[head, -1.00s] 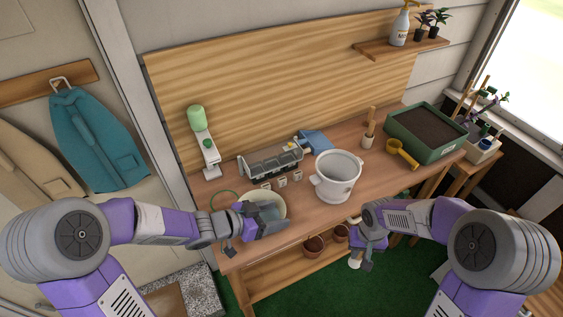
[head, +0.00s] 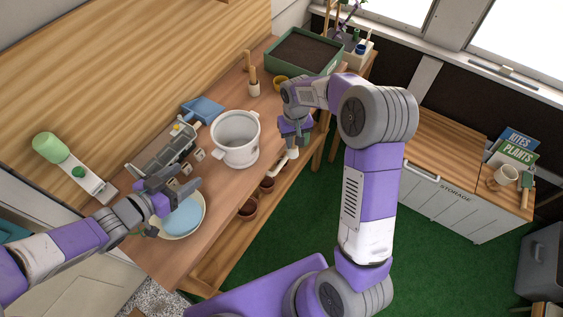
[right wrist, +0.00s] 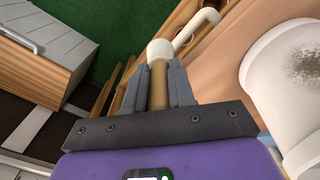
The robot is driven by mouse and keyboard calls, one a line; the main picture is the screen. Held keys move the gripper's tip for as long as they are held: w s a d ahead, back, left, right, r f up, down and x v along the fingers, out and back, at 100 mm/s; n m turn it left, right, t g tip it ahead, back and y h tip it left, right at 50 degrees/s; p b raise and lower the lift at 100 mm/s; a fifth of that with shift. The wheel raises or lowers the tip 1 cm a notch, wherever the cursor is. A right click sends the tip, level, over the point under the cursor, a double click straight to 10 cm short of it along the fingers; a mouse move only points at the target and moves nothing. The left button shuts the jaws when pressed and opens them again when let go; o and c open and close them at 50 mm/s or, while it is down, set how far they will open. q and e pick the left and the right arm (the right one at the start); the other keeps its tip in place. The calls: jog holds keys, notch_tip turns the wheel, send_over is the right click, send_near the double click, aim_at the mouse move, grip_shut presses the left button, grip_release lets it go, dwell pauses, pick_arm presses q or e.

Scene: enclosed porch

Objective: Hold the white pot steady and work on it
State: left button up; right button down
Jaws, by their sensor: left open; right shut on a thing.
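The white pot (head: 230,155), with side handles, stands upright on the wooden bench. In the right wrist view its wall (right wrist: 263,85) is at the right, with a dark smudge on it. My right gripper (head: 294,138) is beside the pot, past the bench's front edge. It is shut on a tool with a wooden handle and a bent white head (right wrist: 160,50); the tool's head (head: 283,161) hangs below the gripper, apart from the pot. My left gripper (head: 168,192) is open and empty over the edge of a pale basin (head: 201,222) with blue water, left of the pot.
A green soil planter (head: 283,62) stands at the bench's far end. Brown pots (head: 247,209) sit on the lower shelf. A storage cabinet (head: 450,205) is at right.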

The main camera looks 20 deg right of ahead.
aim_at(215, 156)
jog(key=w+d+r, duration=0.2)
jog(key=w+r, duration=0.4)
jog(key=r, duration=0.5)
pick_arm(q)
jog(key=x, duration=1.2)
jog(key=shift+w, duration=0.1)
pick_arm(e)
jog(key=s+a+r+n, duration=0.2)
jog(key=s+a+r, duration=0.1)
jog(key=a+r, duration=0.4)
jog(key=s+a+r+n, duration=0.3)
jog(key=a+r, duration=0.4)
jog(key=shift+a, duration=0.3)
jog(key=shift+s, duration=0.1)
pick_arm(q)
grip_shut()
